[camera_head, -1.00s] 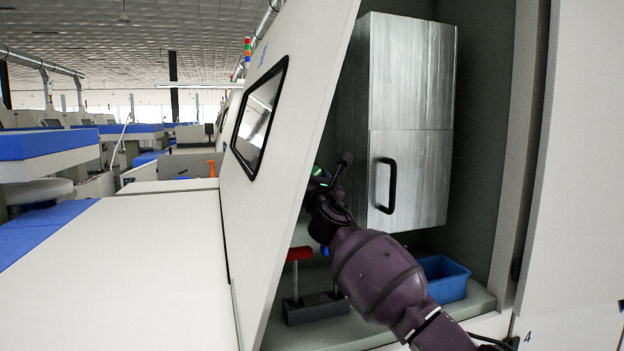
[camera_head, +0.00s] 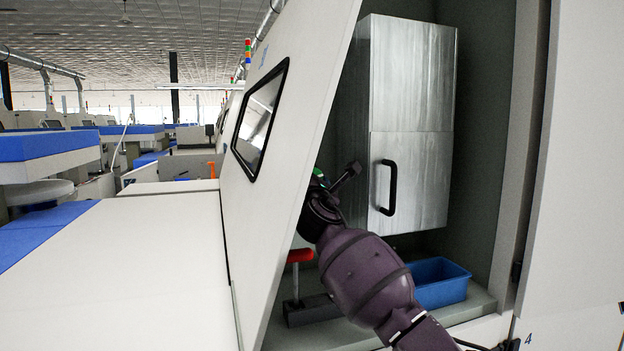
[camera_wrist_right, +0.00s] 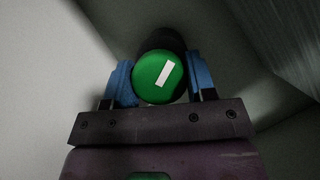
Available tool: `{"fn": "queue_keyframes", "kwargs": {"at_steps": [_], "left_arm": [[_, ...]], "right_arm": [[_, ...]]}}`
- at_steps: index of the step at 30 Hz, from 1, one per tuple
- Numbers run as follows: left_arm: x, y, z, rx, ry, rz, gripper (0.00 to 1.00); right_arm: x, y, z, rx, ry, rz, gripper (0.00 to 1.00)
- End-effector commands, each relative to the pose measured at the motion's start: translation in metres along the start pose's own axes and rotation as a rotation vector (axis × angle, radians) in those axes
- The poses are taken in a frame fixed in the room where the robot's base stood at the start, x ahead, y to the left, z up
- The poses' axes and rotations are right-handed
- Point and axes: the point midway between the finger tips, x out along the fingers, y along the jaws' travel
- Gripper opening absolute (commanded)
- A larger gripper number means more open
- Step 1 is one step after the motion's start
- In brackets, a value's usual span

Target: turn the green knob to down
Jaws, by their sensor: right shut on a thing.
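The green knob (camera_wrist_right: 152,80) is a round green cap with a white bar mark, seen face-on in the right wrist view. The mark is tilted, its upper end leaning right. My right gripper (camera_wrist_right: 160,72) is shut on the knob, one blue finger on each side. A dark round part shows behind the knob. In the head view my right wrist reaches behind the slanted white panel, which hides the fingers. A small green patch (camera_head: 318,173) shows there; I cannot tell whether it is the knob or part of my wrist. My left gripper is not in view.
A metal box (camera_head: 410,100) with a black handle (camera_head: 389,187) is close to the right of my wrist. The slanted white panel (camera_head: 290,130) is close on the left. Below are a red-topped handle (camera_head: 300,255) and a blue bin (camera_head: 440,283).

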Motion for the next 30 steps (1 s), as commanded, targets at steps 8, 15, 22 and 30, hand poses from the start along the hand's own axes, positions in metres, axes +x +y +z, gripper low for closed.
{"fn": "queue_keyframes", "kwargs": {"at_steps": [8, 15, 22, 30], "left_arm": [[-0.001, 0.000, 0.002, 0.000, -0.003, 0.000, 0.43], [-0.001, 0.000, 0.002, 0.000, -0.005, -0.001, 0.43], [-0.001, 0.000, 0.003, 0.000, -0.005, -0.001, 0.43], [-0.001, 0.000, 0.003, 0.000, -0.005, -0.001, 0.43]], "right_arm": [[0.000, -0.001, -0.001, -0.001, 0.002, -0.001, 0.65], [0.000, 0.000, -0.001, -0.001, 0.001, 0.000, 0.75], [-0.004, 0.000, 0.000, -0.001, 0.000, 0.001, 0.75], [-0.031, -0.001, -0.001, 0.000, 0.001, 0.001, 0.75]]}}
